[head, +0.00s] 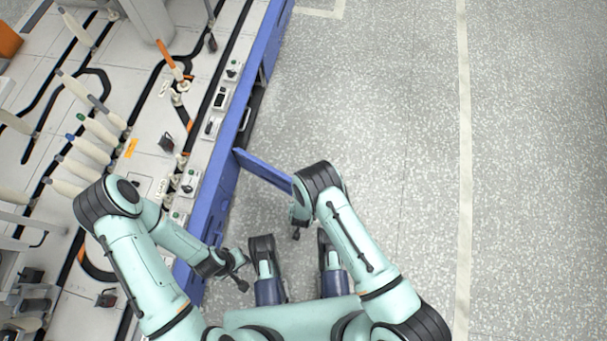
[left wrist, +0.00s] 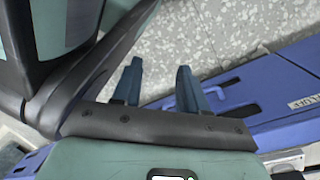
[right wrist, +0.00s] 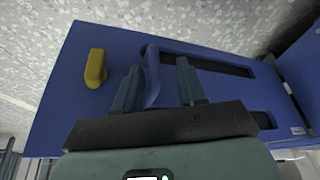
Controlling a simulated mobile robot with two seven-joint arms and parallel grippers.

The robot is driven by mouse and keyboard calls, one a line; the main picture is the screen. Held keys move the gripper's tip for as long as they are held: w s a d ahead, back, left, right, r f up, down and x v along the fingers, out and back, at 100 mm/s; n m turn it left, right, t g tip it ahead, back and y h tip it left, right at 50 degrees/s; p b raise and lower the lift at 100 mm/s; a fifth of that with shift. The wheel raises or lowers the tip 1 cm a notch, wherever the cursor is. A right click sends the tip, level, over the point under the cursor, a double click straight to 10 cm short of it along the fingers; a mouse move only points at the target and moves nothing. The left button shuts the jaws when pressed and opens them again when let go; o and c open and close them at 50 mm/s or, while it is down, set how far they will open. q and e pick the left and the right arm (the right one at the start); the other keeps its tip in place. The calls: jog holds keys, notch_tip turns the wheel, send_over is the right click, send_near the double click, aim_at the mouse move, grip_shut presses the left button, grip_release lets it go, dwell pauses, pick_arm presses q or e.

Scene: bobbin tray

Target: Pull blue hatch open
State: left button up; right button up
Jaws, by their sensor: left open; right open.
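The blue hatch (head: 264,170) stands swung out from the long blue machine side (head: 228,143) in the head view, with a dark opening above it. In the right wrist view the hatch (right wrist: 75,115) fills most of the picture, with a raised blue handle (right wrist: 153,72) and a yellow knob (right wrist: 95,68). My right gripper (right wrist: 160,78) is open, with the handle showing between its fingers; contact cannot be told. In the head view my right gripper (head: 298,222) is at the hatch's outer end. My left gripper (head: 238,276) is open and empty beside the machine's lower part.
The machine top (head: 130,120) carries several pale bobbins (head: 90,148), small switch boxes and black tracks on the left. The speckled floor (head: 400,110) to the right is clear, with a pale line (head: 463,150) along it. Blue machine panels (left wrist: 285,95) lie close to my left gripper.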

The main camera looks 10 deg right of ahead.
jog(key=shift+d+r, duration=0.1)
jog(key=shift+r, duration=0.05)
jog(key=shift+r, duration=0.3)
pick_arm(q)
jog(key=w+d+r+t+p, duration=0.2)
jog(key=w+r+p, duration=0.3)
jog(key=w+r, duration=0.2)
jog(key=shift+r+m+t, duration=0.3)
jog(key=shift+r+t, duration=0.1)
jog(key=shift+r, duration=0.1)
pick_arm(e)
jog(key=v, duration=1.2)
jog(key=shift+s+r, duration=0.25)
